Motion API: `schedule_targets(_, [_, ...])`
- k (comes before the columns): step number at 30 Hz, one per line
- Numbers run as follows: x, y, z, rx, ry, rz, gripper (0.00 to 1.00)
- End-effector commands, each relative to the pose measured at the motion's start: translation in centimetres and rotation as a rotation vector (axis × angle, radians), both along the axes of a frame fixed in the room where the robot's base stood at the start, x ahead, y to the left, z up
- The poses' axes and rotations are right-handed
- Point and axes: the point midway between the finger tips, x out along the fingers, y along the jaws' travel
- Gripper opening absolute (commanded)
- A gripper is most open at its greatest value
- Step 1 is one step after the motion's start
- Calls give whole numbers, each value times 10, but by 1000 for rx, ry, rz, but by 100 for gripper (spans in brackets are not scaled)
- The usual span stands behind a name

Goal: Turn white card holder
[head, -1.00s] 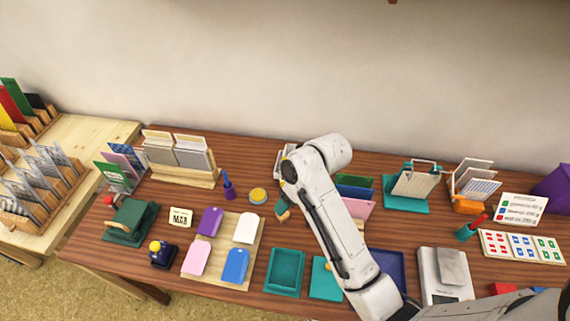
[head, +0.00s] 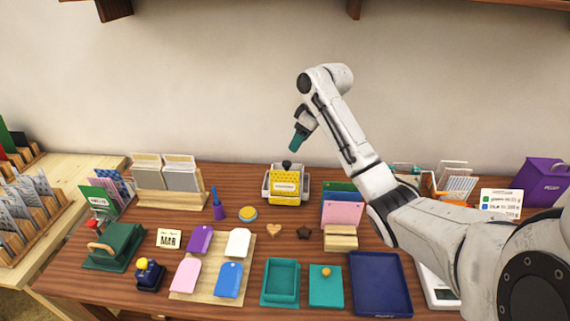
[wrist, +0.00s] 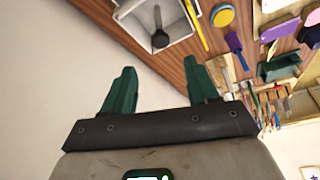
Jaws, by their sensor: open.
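The white card holder (head: 269,187) stands near the back middle of the table, with yellow cards (head: 286,187) in front and a black knob (head: 286,165) on top. My gripper (head: 297,142), with dark green fingers, is above the holder, apart from it. In the wrist view, my gripper (wrist: 160,75) is open with nothing between its fingers. The holder also shows in the wrist view at the top (wrist: 135,22), with its black knob (wrist: 159,40), beyond the fingertips.
A heart-shaped wooden piece (head: 274,231) and a dark star (head: 304,232) lie in front. A wall is behind.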

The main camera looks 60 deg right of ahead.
Motion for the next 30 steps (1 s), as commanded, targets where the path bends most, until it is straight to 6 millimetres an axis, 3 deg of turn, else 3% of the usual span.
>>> schedule_targets(9, [21, 1, -54, 3, 3, 1, 59])
schedule_targets(15, [32, 1, -78, 1, 2, 0, 59])
schedule_targets(29, [37, 1, -89, 0, 0, 1, 59])
schedule_targets(30, [37, 1, -89, 0, 0, 1, 55])
